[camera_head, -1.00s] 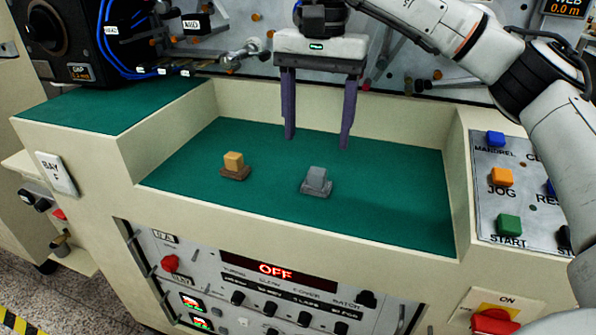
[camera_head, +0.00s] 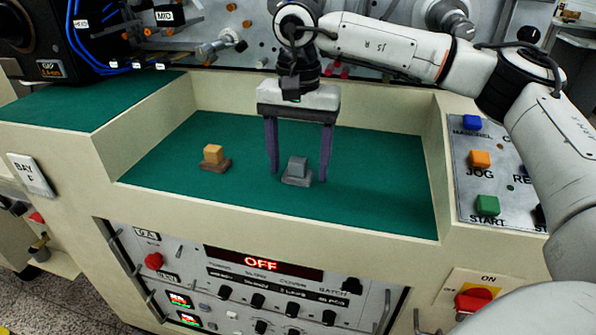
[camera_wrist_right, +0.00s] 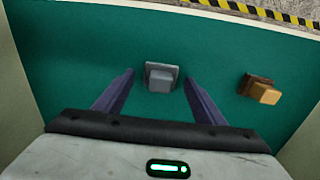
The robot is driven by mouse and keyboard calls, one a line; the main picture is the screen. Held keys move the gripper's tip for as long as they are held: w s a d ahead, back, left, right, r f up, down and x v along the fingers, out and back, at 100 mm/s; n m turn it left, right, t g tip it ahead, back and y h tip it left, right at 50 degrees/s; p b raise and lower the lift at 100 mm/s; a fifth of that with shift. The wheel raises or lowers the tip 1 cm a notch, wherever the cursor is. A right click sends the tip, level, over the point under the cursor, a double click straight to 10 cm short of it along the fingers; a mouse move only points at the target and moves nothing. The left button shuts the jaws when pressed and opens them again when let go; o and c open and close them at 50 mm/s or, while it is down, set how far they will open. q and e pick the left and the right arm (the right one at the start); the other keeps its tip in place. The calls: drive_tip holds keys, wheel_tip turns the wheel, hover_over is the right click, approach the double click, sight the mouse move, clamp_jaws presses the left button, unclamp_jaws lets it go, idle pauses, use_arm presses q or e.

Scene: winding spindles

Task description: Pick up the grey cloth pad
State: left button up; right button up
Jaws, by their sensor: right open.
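The grey cloth pad (camera_head: 297,170) is a small grey block on a flat grey base, lying on the green floor of the tray. It also shows in the right wrist view (camera_wrist_right: 160,77), ahead of and between the two fingers. My right gripper (camera_head: 298,177) is open, with its purple fingers pointing down on either side of the pad. In the right wrist view my right gripper (camera_wrist_right: 159,76) holds nothing, and gaps show between each finger and the pad. My left gripper is not in view.
A tan block on a brown base (camera_head: 214,157) sits left of the pad on the same green tray floor. Cream walls (camera_head: 270,212) surround the tray. A button panel (camera_head: 486,175) stands at the right. The green floor around both blocks is clear.

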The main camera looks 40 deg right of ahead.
sight(299, 159)
drive_tip(key=c, duration=1.1)
wheel_tip(299, 159, up, 10)
drive_tip(key=shift+r+p, duration=0.1)
drive_tip(key=shift+p, duration=0.2)
drive_tip(key=o, duration=0.4)
drive_tip(key=c, duration=0.3)
